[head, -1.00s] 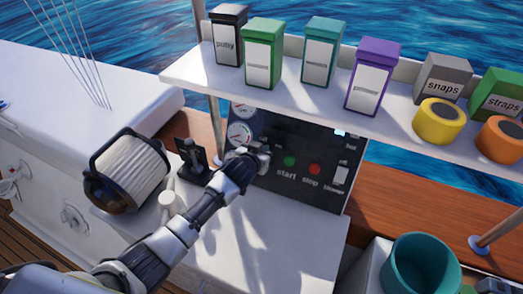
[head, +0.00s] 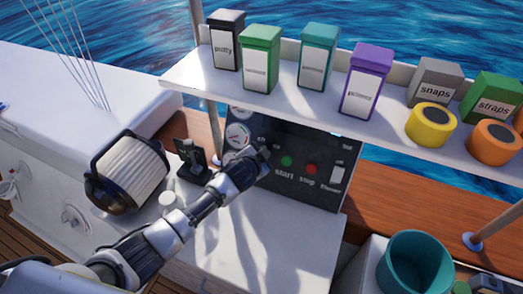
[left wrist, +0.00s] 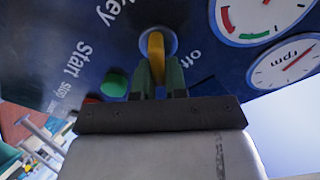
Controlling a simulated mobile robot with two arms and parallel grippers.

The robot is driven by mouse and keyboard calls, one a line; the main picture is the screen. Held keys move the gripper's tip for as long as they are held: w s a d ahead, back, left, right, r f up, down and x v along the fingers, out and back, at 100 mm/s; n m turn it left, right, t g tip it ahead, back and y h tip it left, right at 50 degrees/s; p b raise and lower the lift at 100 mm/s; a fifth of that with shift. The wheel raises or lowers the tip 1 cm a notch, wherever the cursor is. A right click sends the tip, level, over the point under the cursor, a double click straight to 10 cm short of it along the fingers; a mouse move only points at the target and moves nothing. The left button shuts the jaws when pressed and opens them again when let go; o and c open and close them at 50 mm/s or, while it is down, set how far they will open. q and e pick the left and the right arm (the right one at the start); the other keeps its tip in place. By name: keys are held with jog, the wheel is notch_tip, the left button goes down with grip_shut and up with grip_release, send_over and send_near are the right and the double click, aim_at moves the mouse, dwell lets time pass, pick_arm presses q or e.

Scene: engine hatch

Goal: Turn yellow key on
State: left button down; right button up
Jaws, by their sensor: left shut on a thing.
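The yellow key (left wrist: 156,56) sits in its round socket on the dark control panel (head: 300,195), as the left wrist view shows. The word "off" is printed beside the socket. My left gripper (left wrist: 158,78) is shut on the key, with a dark green finger on each side of it. In the head view my left gripper (head: 262,160) reaches the panel from the left and hides the key. My right gripper is in neither view.
A green start button (head: 287,161) and a red stop button (head: 311,169) are right of my gripper. Gauges (head: 238,135) are above left. A black lever (head: 189,160) stands left of the panel. A shelf (head: 300,95) with several boxes and tape rolls overhangs it.

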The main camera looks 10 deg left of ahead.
pick_arm(q)
jog(key=shift+s+d+f+m+p, duration=0.1)
jog(key=shift+m+p, duration=0.15)
jog(key=shift+m, duration=0.8)
jog(key=shift+d+f+m+p, duration=0.1)
jog(key=shift+m+p, duration=0.1)
jog(key=shift+m, duration=0.85)
jog(key=c, duration=1.2)
grip_release()
jog(key=shift+o, duration=0.2)
jog(key=shift+s, duration=0.1)
jog(key=v, duration=1)
jog(key=shift+s+a+r+b, duration=0.15)
jog(key=shift+s+b, duration=0.15)
jog(key=shift+b, duration=0.05)
